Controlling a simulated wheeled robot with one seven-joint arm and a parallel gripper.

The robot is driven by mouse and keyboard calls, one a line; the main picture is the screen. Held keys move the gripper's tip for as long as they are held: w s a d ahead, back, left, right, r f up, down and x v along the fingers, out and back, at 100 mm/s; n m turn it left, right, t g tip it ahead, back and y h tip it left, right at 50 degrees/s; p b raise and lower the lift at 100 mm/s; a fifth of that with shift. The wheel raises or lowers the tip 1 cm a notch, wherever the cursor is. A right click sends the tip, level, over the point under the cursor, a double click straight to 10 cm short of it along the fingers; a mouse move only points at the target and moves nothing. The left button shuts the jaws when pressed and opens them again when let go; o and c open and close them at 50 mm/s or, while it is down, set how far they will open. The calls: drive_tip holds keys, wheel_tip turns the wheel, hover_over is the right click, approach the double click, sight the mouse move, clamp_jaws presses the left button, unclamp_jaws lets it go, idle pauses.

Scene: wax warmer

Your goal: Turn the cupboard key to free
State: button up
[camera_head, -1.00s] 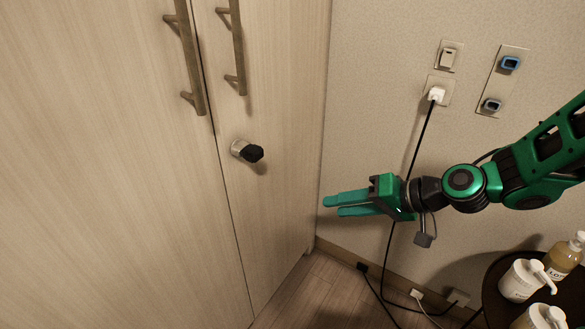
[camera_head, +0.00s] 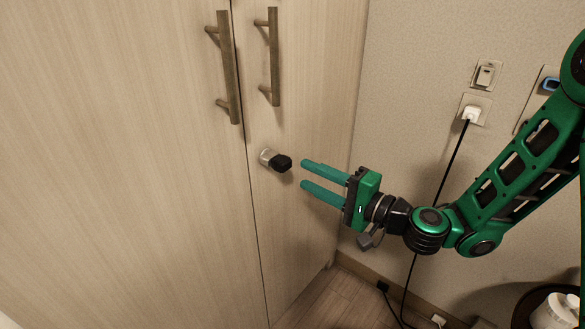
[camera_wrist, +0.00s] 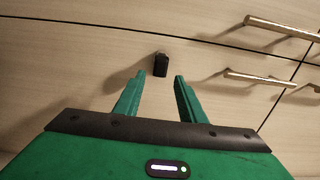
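The cupboard key has a black head (camera_head: 281,163) that stands out from a round metal lock (camera_head: 266,158) on the right cupboard door (camera_head: 300,220), below the handles. In the wrist view the black key head (camera_wrist: 160,66) lies ahead, centred between my two fingers and beyond their tips. My gripper (camera_head: 303,174) is open and empty, with its green fingers pointing left at the key. The fingertips are a short gap away from the key head and do not appear to touch it. The wrist view also shows my gripper (camera_wrist: 158,77) with its fingers apart.
Two bar handles, the left (camera_head: 229,68) and the right (camera_head: 273,57), stand out from the doors above the lock. A white plug (camera_head: 472,114) with a black cable sits in the wall at right. A dark round table (camera_head: 524,312) with white containers is at bottom right.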

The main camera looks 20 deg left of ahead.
sight(288, 167)
drive_tip(key=shift+x, duration=3.2)
drive_tip(key=shift+a, duration=0.3)
drive_tip(key=shift+c, duration=0.6)
